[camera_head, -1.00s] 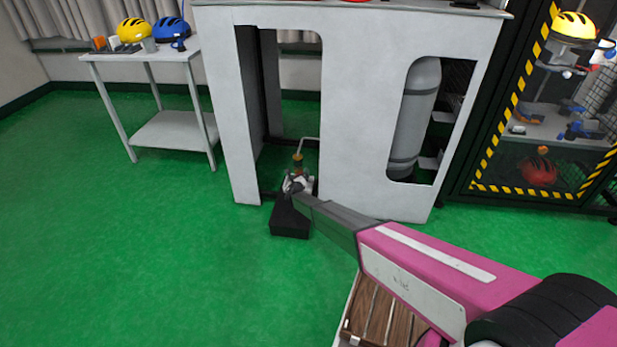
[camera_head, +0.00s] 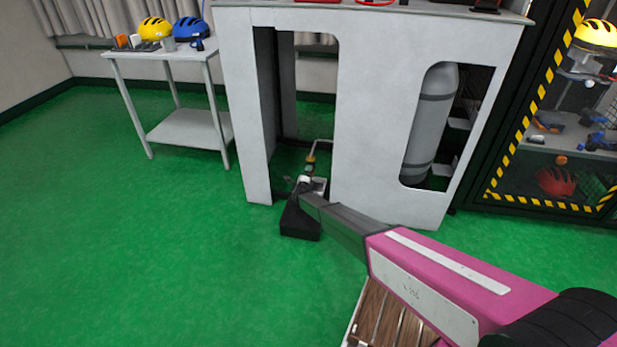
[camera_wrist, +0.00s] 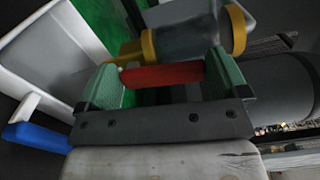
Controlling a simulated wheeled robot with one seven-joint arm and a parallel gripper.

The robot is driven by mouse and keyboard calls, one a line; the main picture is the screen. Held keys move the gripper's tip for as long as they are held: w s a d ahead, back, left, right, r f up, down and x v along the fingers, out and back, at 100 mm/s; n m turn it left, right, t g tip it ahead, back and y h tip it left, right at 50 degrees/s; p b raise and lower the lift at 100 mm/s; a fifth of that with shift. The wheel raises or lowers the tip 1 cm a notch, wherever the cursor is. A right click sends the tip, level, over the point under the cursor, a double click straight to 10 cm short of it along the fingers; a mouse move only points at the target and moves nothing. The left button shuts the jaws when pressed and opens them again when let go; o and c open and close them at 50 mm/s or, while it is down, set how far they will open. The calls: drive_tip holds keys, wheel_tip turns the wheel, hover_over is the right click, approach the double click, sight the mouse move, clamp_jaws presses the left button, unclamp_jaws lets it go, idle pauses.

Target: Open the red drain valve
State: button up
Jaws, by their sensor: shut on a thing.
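The red drain valve handle (camera_wrist: 163,76) is a short red bar in the wrist view. It lies crosswise between the green pads of my gripper (camera_wrist: 165,86), which is shut on it. Brass-yellow fittings and a metal pipe body (camera_wrist: 190,38) sit just beyond the handle. In the head view my gripper (camera_head: 304,184) reaches low into the left opening of the white tower (camera_head: 375,130), near a small brass fitting (camera_head: 310,160) on a pipe. The red handle cannot be made out there. How far the handle is turned cannot be told.
A blue handle (camera_wrist: 38,137) is at the lower left of the wrist view. A black block (camera_head: 300,222) lies on the floor below my gripper. A grey cylinder (camera_head: 432,115) stands in the right opening. The green floor at left is clear.

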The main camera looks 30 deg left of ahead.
drive_tip(key=shift+a+n, duration=0.1)
drive_tip(key=shift+n, duration=0.2)
drive_tip(key=o, duration=0.9)
drive_tip(key=shift+o, duration=0.2)
drive_tip(key=v, duration=1.1)
drive_tip(key=shift+a+f, duration=0.1)
drive_tip(key=shift+f, duration=0.05)
